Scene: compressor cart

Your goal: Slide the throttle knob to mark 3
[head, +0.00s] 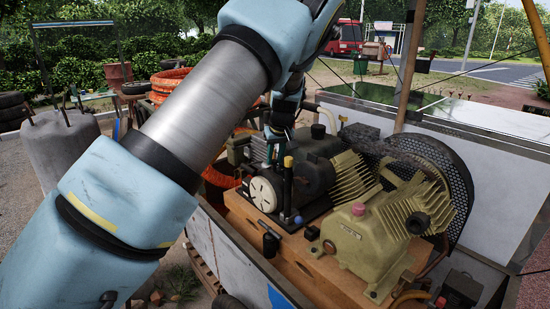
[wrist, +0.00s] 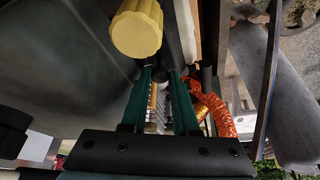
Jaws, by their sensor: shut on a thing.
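My gripper (head: 276,136) reaches down behind the engine in the head view, partly hidden by the machine. In the wrist view its two green fingers (wrist: 162,73) close in on a small dark knob (wrist: 159,77), which I take for the throttle knob. Only a little of the knob shows between the fingertips. A pale strip with marks (wrist: 154,108) shows between the fingers. It also shows in the head view as a ribbed light piece (head: 261,149). I cannot read which mark the knob is at.
A yellow-capped black post (head: 288,162) stands close in front of my gripper; its ribbed cap (wrist: 136,28) looms large in the wrist view. The dark engine body (head: 307,172) and khaki compressor (head: 362,240) crowd the right. Orange hose (wrist: 214,112) lies beyond the cart.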

